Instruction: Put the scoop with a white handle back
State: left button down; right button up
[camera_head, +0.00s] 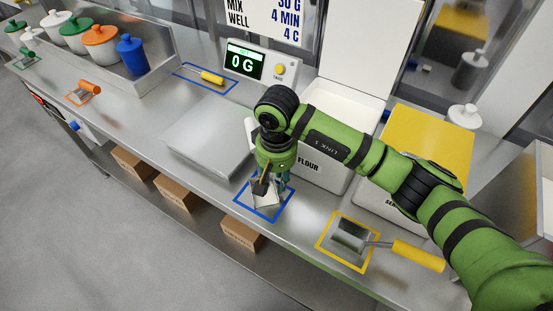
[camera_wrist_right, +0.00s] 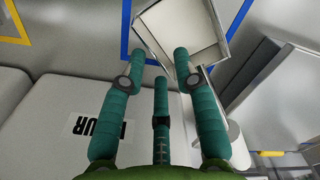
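The scoop with a white handle has its metal pan (camera_head: 267,199) inside the blue outline (camera_head: 247,211) on the counter. Its white handle (camera_head: 249,130) rises steeply behind my right gripper. My right gripper (camera_head: 268,186) points down just over the pan and hides part of the scoop. In the right wrist view, the pan (camera_wrist_right: 183,32) is beyond the fingertips of my right gripper (camera_wrist_right: 158,62). The fingers are spread, and the white handle (camera_wrist_right: 238,150) passes outside the right finger. I see no finger closed around it. My left gripper is out of view.
A scoop with a yellow handle (camera_head: 418,255) lies at the yellow outline (camera_head: 321,245), right of the gripper. The white flour bin (camera_head: 326,178) stands close behind. A scale (camera_head: 207,137) reading 0 G is to the left. The counter's front edge is near.

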notch_tip(320, 180, up, 11)
jog(key=b, duration=0.3)
